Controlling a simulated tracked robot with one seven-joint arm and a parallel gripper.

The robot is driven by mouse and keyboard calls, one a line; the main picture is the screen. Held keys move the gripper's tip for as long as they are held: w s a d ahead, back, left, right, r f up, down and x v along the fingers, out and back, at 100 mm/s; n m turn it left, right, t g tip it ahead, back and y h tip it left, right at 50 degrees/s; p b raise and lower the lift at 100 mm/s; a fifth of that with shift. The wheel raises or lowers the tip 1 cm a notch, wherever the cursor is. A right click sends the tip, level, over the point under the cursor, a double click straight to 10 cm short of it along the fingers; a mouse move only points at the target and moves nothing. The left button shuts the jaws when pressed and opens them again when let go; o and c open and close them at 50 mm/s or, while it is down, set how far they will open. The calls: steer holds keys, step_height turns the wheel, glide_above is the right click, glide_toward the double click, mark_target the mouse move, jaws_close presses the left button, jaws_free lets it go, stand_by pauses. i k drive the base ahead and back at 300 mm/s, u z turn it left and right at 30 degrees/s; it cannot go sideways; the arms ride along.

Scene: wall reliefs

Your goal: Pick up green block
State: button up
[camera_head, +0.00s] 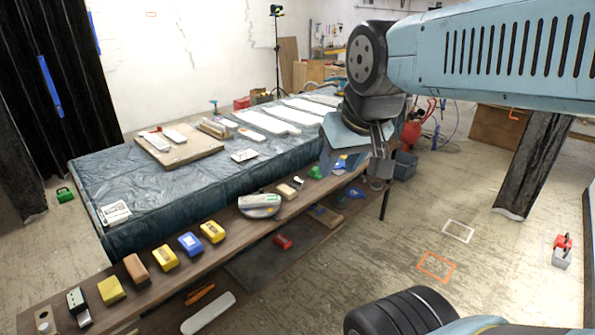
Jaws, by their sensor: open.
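A small green object (316,172) sits at the far end of the wooden bench, left of my gripper; its exact shape is too small to tell. Another green item (64,194) is on the floor at the far left, beside the dark curtain. My arm reaches in from the upper right. My gripper (377,170) hangs in the air near the far end of the bench, open, with nothing seen in it. Its fingertips are small and partly hidden by the hand.
The long bench (222,250) carries a row of yellow, blue and brown blocks and a sander-like tool (259,205). Behind it is a table under dark plastic sheeting (180,185). A red item (283,241) lies on the lower shelf. The floor at right (470,200) is mostly clear.

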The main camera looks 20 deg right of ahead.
mark_target(314, 172)
steer(key=u, duration=0.2)
steer(key=i, duration=2)
steer(key=z, duration=0.65)
steer(key=k, duration=0.85)
steer(key=z, duration=0.25)
steer(key=i, duration=0.85)
steer(key=u, duration=0.05)
